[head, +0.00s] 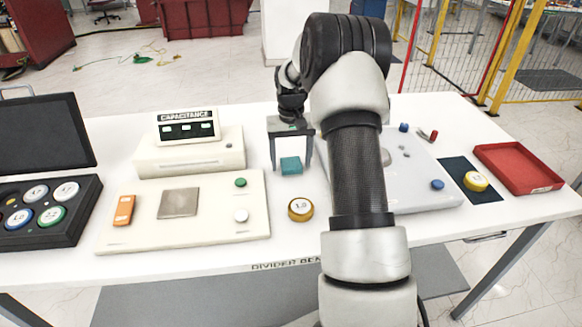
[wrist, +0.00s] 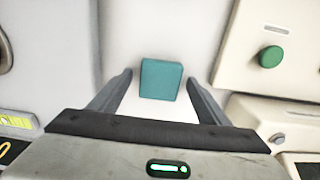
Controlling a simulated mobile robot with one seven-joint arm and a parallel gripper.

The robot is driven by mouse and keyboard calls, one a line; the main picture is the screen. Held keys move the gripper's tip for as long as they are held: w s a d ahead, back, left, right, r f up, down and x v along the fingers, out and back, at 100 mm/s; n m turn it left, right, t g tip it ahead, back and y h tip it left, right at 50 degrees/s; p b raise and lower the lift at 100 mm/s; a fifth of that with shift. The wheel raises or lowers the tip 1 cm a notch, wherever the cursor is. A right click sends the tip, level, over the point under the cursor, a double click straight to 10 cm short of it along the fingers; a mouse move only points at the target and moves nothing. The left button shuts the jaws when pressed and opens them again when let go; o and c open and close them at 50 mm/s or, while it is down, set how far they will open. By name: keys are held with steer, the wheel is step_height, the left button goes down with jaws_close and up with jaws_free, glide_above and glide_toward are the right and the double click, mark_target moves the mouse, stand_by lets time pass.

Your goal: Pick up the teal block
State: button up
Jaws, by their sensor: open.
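The teal block (head: 291,166) sits on the white table between the cream panel and the grey panel in the head view. In the wrist view the teal block (wrist: 161,79) lies between the fingertips, with a gap on each side. My gripper (head: 290,160) is open and points down over the block. In the wrist view my gripper (wrist: 160,80) shows its two fingers apart, one on either side of the block, neither touching it.
A cream panel (head: 225,223) with a green knob stands left, and a grey panel (head: 420,190) stands right, partly behind my arm. A yellow-rimmed disc (head: 301,209) lies in front of the block. A capacitance meter (head: 189,150) and a red tray (head: 519,168) are farther out.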

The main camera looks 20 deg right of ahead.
mark_target(291, 163)
steer(key=shift+r, duration=0.1)
steer(key=c, duration=1.2)
steer(key=shift+o, duration=0.2)
step_height(291, 163, up, 10)
steer(key=shift+p, duration=0.35)
steer(key=o, duration=0.4)
steer(key=shift+c, duration=1.4)
